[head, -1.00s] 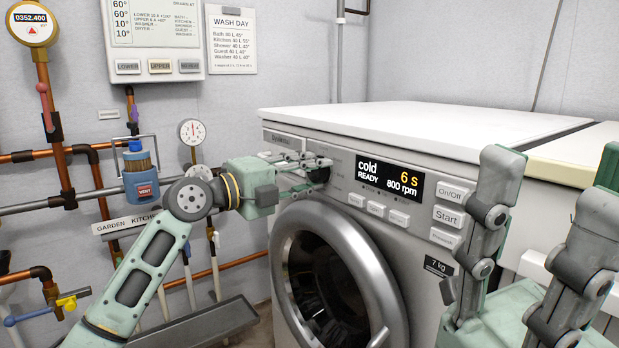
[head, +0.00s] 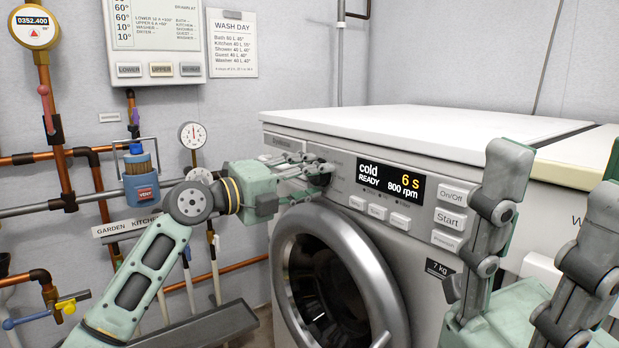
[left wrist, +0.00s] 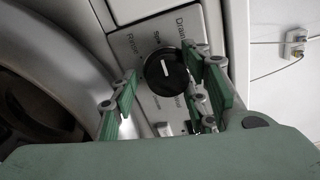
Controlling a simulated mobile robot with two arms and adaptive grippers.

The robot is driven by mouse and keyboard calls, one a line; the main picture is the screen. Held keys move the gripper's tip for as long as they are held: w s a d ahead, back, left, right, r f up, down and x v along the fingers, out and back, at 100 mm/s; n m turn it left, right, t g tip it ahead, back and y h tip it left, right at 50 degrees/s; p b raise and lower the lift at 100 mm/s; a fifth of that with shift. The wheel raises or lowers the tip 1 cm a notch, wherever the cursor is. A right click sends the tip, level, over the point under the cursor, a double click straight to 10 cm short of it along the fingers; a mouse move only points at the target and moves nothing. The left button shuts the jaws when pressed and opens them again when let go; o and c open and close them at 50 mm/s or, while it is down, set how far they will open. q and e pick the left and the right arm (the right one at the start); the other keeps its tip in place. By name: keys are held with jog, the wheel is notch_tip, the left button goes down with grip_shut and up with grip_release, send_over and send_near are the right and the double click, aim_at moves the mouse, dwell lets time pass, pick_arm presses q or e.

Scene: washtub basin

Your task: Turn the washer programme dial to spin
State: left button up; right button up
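The washer programme dial (left wrist: 166,72) is a round black knob with a white pointer line, on the washer's control panel. In the left wrist view the pointer is nearly upright, towards a small label that looks like "Spin"; "Rinse" is at left and "Drain" at right. My left gripper (left wrist: 163,95) is open with its fingers on either side of the dial; the left finger stands apart, the right one is close to the rim, contact unclear. In the head view my left gripper (head: 318,170) mostly hides the dial. My right gripper (head: 558,172) is open and empty at right.
The washer's display (head: 390,180) reads cold, READY, 6 s, 800 rpm. Buttons including Start (head: 450,221) lie right of it. The round door (head: 335,280) is below the panel. Pipes and a blue filter (head: 141,177) are on the wall at left.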

pick_arm(q)
jog(key=shift+o, duration=0.5)
jog(key=shift+r, duration=0.1)
jog(key=v, duration=1.2)
jog(key=shift+a, duration=0.1)
